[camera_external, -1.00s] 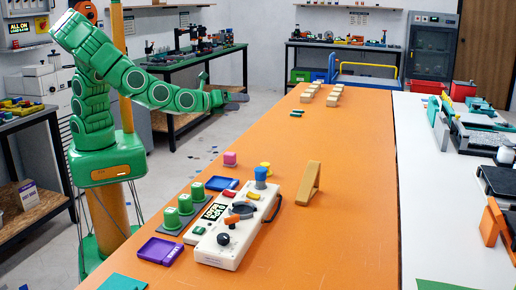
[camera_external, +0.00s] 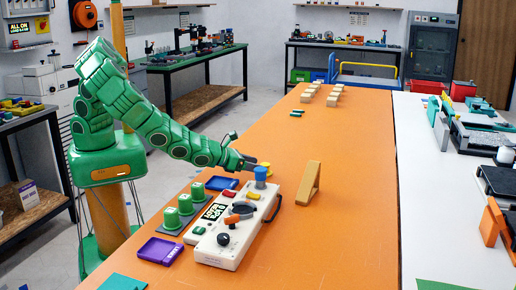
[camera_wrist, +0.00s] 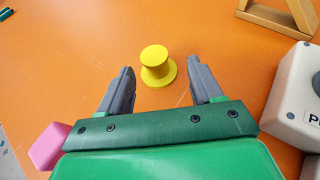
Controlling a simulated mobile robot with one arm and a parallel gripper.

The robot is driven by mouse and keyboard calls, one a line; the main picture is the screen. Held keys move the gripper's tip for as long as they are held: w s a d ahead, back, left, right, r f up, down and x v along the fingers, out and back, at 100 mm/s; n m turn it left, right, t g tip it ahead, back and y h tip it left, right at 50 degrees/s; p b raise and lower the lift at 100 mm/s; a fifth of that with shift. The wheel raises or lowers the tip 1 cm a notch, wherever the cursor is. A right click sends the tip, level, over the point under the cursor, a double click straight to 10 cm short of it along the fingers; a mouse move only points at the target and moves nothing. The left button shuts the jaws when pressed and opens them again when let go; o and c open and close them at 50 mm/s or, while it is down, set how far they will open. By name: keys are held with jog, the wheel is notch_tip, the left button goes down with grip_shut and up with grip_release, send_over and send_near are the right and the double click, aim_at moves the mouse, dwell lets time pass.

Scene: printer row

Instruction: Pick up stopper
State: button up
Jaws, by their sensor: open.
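The yellow spool-shaped stopper (camera_wrist: 157,66) stands upright on the orange bench in the wrist view, with a round flange at its base. My gripper (camera_wrist: 162,80) is open. Its two grey fingers point toward the stopper, one to each side, with the stopper near the gap at their tips. I cannot tell whether either finger touches it. In the external view my gripper (camera_external: 254,163) is low over the bench beside a blue knob (camera_external: 261,173), and only a bit of the stopper (camera_external: 266,164) shows behind.
A pink block (camera_wrist: 48,147) lies left of my gripper in the wrist view. The white control box (camera_wrist: 298,95) is close on the right, and a wooden stand (camera_wrist: 278,16) is beyond it.

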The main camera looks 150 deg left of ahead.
aim_at(270, 172)
jog(key=shift+x, duration=1.05)
jog(key=shift+s+x, duration=0.2)
jog(key=shift+x, duration=0.7)
jog(key=shift+s+x, duration=0.15)
jog(key=shift+x, duration=1.5)
jog(key=shift+r, duration=0.1)
jog(key=c, duration=1.1)
jog(key=shift+o, duration=0.2)
jog(key=shift+r, duration=0.15)
